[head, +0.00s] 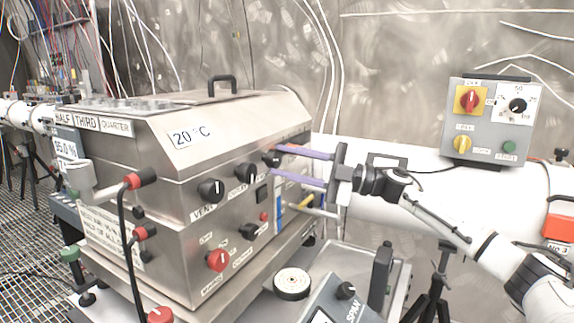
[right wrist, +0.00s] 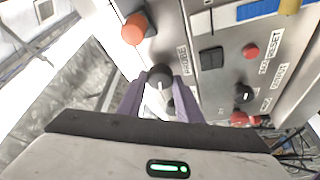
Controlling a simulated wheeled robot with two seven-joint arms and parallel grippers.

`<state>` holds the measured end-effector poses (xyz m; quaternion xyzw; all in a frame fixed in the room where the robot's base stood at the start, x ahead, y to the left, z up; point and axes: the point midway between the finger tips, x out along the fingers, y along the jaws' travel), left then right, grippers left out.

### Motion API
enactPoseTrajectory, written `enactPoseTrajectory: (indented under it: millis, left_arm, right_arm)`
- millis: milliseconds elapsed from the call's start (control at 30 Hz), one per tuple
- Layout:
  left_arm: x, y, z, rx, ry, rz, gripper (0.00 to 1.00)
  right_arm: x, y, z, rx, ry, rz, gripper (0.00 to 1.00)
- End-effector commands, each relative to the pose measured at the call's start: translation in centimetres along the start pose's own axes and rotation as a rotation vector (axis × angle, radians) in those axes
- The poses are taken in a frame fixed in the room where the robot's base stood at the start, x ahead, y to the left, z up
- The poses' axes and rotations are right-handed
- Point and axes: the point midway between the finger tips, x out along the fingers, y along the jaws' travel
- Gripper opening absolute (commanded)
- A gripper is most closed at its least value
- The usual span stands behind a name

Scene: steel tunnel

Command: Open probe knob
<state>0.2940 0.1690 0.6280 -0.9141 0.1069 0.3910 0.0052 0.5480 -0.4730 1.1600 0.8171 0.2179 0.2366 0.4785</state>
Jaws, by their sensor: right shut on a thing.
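The probe knob (head: 271,158) is a black round knob at the right end of the upper knob row on the steel box's sloped front. In the right wrist view the probe knob (right wrist: 160,75) sits between the two purple fingers, with a white pointer line on it and a PROBE label (right wrist: 184,61) beside it. My right gripper (head: 277,161) reaches in from the right and is shut on the knob; its fingertips also show in the right wrist view (right wrist: 160,88). The fingers partly hide the knob in the head view. My left gripper is not in view.
The steel box (head: 165,165) carries a vent knob (head: 211,190), another black knob (head: 246,173) and a red knob (head: 217,260). Black cables with red plugs (head: 140,179) hang at its left. A grey control box (head: 487,120) stands behind my right arm.

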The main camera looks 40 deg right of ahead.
Motion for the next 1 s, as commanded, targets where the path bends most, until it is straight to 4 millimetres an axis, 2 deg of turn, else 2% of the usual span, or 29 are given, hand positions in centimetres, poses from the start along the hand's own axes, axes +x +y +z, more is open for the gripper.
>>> enactPoseTrajectory:
  millis: [1000]
  left_arm:
    - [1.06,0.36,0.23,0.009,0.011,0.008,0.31]
  right_arm:
    - [0.15,0.74,-0.4,-0.894,0.001,-0.372,0.1]
